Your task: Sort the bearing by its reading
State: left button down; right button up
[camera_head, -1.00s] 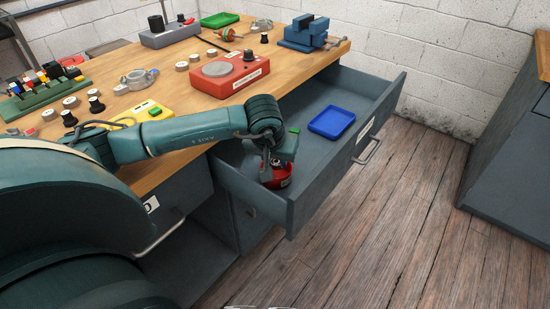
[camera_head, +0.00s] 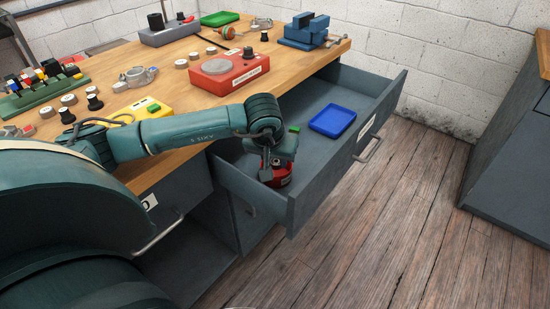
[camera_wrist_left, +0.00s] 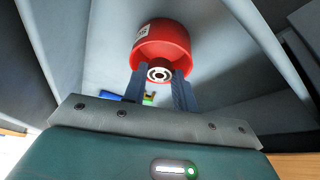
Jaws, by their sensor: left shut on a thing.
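My left gripper (camera_head: 272,170) points down into the open drawer (camera_head: 310,172), at the red round container (camera_head: 283,179) near the drawer's near end. In the left wrist view its two fingers (camera_wrist_left: 159,84) are shut on a small bearing (camera_wrist_left: 151,74), a pale metal ring with a dark centre. The red container (camera_wrist_left: 165,38), with a white label, lies right behind the bearing in that view. I cannot tell whether the bearing touches it. The gripper hides the bearing in the head view. My right gripper is not in view.
A blue tray (camera_head: 332,121) lies farther back in the drawer. On the bench (camera_head: 165,75) stand a red device (camera_head: 229,72), a yellow device (camera_head: 153,109), a blue vise (camera_head: 306,32), a green tray (camera_head: 220,19) and several small rings. Floor right of the drawer is clear.

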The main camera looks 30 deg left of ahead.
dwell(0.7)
pick_arm(q)
jog(key=c, duration=1)
grip_release()
jog(key=shift+c, duration=0.2)
jog(key=c, duration=0.4)
jog(key=shift+r, duration=0.1)
jog(key=shift+r+p, duration=2.4)
jog(key=shift+r, duration=1.5)
